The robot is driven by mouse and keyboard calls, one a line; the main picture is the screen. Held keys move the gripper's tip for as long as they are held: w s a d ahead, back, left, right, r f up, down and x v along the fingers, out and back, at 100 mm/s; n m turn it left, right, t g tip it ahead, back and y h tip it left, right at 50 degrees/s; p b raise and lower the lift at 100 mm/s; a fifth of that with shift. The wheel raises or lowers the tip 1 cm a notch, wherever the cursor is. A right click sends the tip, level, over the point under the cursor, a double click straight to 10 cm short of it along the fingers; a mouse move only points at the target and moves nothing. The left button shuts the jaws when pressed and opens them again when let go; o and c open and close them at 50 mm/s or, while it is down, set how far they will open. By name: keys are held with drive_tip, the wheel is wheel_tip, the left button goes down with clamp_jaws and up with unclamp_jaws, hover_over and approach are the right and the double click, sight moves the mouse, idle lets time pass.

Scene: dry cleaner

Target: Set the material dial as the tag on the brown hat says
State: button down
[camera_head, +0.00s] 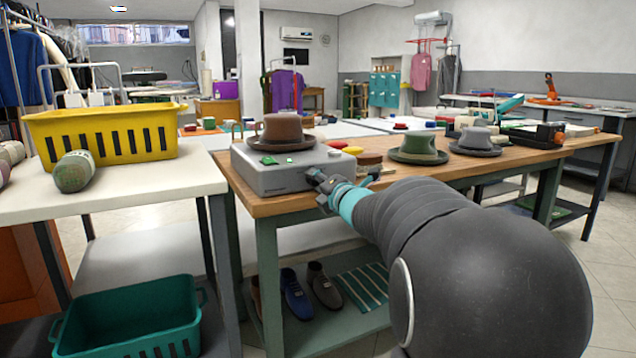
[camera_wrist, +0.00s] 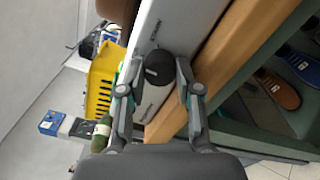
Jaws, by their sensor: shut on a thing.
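The brown hat (camera_head: 283,130) sits on top of a grey box-shaped machine (camera_head: 272,178) at the left end of the wooden table. I cannot make out a readable tag on the hat. A round black dial (camera_wrist: 158,68) is on the machine's front face, which looks pale in the wrist view (camera_wrist: 165,25). My gripper (camera_wrist: 158,76) has one finger on each side of the dial and is shut on it. In the head view my gripper (camera_head: 319,178) is at the machine's front right, and it hides the dial there. The dial's marks and setting are not readable.
Green buttons (camera_head: 268,160) and a yellow one (camera_head: 352,150) are on or near the machine. A green hat (camera_head: 418,148) and a grey hat (camera_head: 475,142) stand to the right. A yellow basket (camera_head: 105,133) is on the white table at left. Shoes (camera_head: 297,294) are below.

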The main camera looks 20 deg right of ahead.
drive_tip(key=m+p, duration=0.3)
drive_tip(key=m, duration=0.8)
drive_tip(key=shift+p, duration=0.3)
idle(0.3)
drive_tip(key=c, duration=0.8)
unclamp_jaws()
drive_tip(key=shift+s+d, duration=0.1)
drive_tip(key=shift+s, duration=3.95)
